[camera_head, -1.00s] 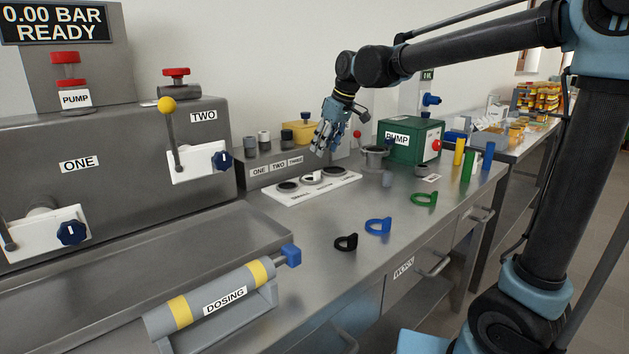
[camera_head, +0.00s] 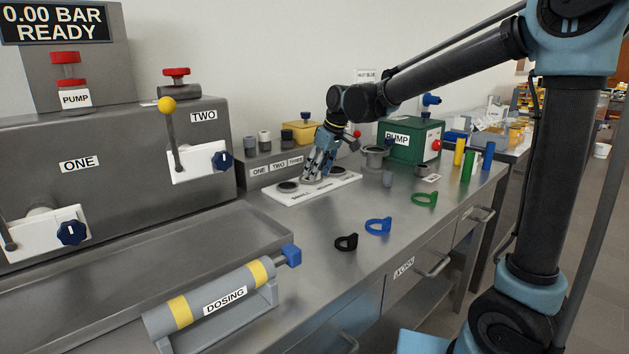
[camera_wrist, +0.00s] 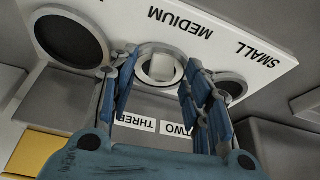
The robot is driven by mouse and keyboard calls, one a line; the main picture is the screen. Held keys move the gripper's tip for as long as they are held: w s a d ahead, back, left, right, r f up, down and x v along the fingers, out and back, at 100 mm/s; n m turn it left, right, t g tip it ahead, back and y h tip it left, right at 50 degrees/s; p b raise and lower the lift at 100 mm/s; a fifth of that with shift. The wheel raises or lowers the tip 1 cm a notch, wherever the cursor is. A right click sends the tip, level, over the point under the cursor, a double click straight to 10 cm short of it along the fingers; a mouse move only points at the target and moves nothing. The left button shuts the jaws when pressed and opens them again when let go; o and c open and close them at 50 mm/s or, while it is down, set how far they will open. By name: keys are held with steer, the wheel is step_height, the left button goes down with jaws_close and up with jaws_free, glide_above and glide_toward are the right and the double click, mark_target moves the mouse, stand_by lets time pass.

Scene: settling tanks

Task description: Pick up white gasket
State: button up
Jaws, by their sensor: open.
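The white gasket (camera_wrist: 146,70), a pale ring with a raised block-like tab, lies on the middle, MEDIUM spot of the white plate (camera_wrist: 228,31). In the head view the plate (camera_head: 342,187) is on the bench and my gripper hides most of the gasket. My gripper (camera_wrist: 160,78) is open above the gasket, with one finger to each side of the tab in the wrist view. I see space between the fingers and the tab. In the head view my gripper (camera_head: 312,180) points down, low over the middle of the plate.
Dark round spots lie on either side of the gasket. A grey block labelled ONE, TWO, THREE (camera_head: 257,171) stands close behind the plate. A grey flanged cup (camera_head: 375,158) and the green PUMP box (camera_head: 405,143) stand to the right. Black (camera_head: 346,242), blue (camera_head: 378,226) and green (camera_head: 425,199) rings lie in front.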

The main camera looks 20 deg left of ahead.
steer(key=c, duration=1)
steer(key=shift+o, duration=0.2)
